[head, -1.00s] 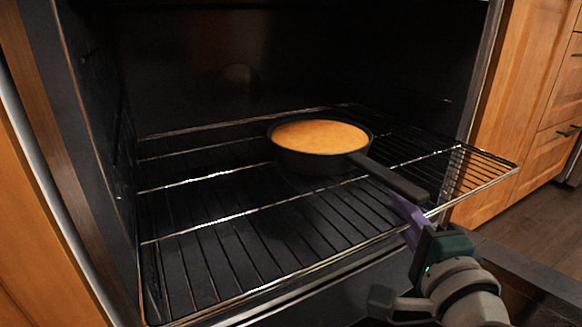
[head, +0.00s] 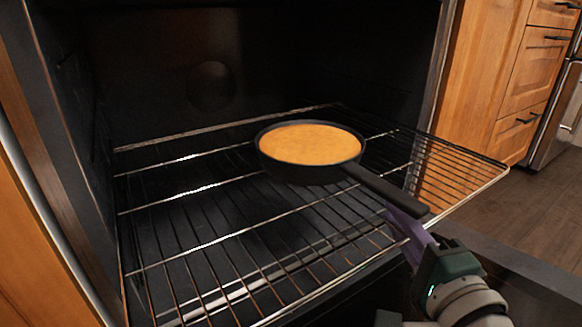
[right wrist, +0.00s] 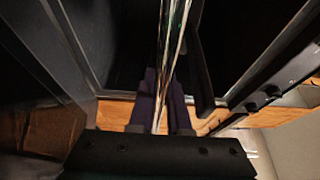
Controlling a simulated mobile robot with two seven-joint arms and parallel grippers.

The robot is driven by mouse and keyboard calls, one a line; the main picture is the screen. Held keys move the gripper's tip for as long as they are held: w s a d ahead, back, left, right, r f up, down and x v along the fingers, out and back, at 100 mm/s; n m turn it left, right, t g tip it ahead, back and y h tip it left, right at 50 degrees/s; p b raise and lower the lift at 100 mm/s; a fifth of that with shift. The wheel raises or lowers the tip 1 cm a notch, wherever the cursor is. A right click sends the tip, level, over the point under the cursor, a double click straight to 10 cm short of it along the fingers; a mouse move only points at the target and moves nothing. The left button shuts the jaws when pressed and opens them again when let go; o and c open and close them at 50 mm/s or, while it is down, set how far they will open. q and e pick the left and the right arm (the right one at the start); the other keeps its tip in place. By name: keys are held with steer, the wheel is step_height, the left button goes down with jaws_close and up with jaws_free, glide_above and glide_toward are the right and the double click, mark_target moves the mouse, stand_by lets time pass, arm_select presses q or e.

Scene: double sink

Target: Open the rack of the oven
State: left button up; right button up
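The wire oven rack (head: 225,238) is slid partly out of the dark oven, its front right part sticking out past the opening. A dark pan (head: 310,172) with an orange-brown filling sits on it, its handle pointing to the front right. My right gripper (head: 405,222) is at the rack's front edge, just below the end of the pan handle. In the right wrist view, the rack's bar (right wrist: 162,60) runs between the two purple fingers of the gripper (right wrist: 162,95), which are closed in around it. My left gripper is out of view.
The dark oven cavity wall (head: 210,85) surrounds the rack's back and left side. Wooden cabinets (head: 485,80) stand to the right, with open floor (head: 530,210) in front of them. A dark flat surface (head: 510,265) lies below the rack at the right.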

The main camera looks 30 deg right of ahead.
steer(key=o, duration=0.4)
steer(key=shift+o, duration=0.2)
steer(key=shift+s+a, duration=0.1)
steer(key=shift+s, duration=0.25)
steer(key=p+v, duration=0.3)
steer(key=v, duration=0.6)
steer(key=shift+s, duration=0.1)
